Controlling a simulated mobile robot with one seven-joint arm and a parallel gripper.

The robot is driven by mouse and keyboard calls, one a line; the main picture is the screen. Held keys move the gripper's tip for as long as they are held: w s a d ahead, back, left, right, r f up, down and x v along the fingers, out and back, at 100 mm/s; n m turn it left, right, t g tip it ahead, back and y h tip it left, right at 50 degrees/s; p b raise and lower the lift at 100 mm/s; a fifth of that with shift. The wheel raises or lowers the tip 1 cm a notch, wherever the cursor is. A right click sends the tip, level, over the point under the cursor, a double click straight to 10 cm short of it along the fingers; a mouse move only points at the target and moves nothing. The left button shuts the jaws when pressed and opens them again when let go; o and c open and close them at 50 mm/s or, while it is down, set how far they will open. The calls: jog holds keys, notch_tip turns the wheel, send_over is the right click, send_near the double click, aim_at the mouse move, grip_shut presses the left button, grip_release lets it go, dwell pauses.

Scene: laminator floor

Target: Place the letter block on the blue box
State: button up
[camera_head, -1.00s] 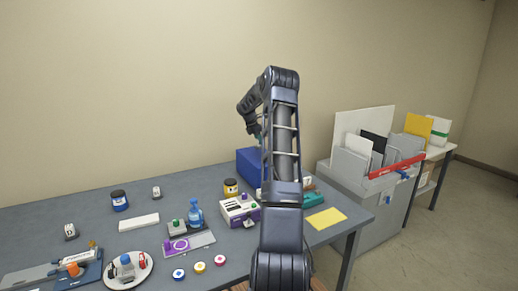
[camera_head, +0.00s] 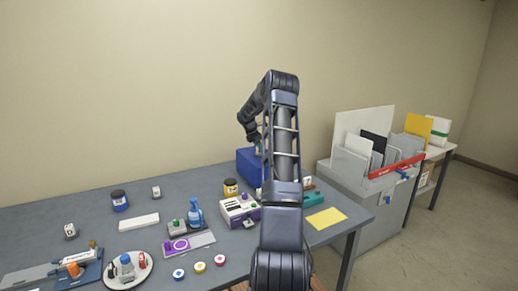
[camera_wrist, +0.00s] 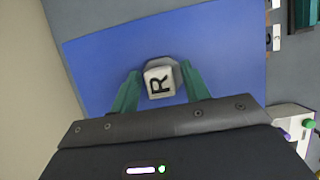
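The letter block (camera_wrist: 159,83) is a small pale cube with a black R on its face. It sits between the two green fingers of my gripper (camera_wrist: 161,70) in the wrist view, and the fingertips look closed on its sides. The blue box (camera_wrist: 90,65) fills the view behind the block; I cannot tell whether the block touches its top. In the head view the blue box (camera_head: 247,164) stands at the table's back right, partly hidden by my arm. My gripper (camera_head: 257,149) is just above it there, and the block is hidden.
A yellow-labelled jar (camera_head: 231,187) and a white-and-purple device (camera_head: 240,210) stand in front of the box. A teal item (camera_head: 313,199) lies to the right, near a yellow sheet (camera_head: 326,218). Several other items cover the table's left. A wall rises behind the table.

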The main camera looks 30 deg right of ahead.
jog(key=shift+r, duration=0.15)
jog(key=v, duration=1.2)
jog(key=s+a+r+m+t, duration=0.1)
jog(key=s+a+r+m, duration=0.2)
jog(key=s+a+r, duration=0.35)
jog(key=s+a+r+m, duration=0.2)
jog(key=s+a+r, duration=0.1)
jog(key=s+a, duration=0.55)
jog(key=s+a+r+m+t, duration=0.1)
jog(key=s+a+r+m, duration=0.25)
jog(key=s+a, duration=0.4)
jog(key=s+a+f+m+t+y, duration=0.1)
jog(key=s+a+f+m, duration=0.1)
jog(key=s, duration=0.8)
jog(key=s+a+f+m+y, duration=0.2)
jog(key=s+a+m, duration=0.1)
jog(key=s, duration=0.8)
jog(key=s+a+f+m+t+y, duration=0.1)
jog(key=s+a+f+m, duration=0.1)
jog(key=s, duration=0.8)
jog(key=shift+s+a+m+t, duration=0.3)
jog(key=shift+a+m, duration=0.25)
jog(key=shift+m, duration=0.7)
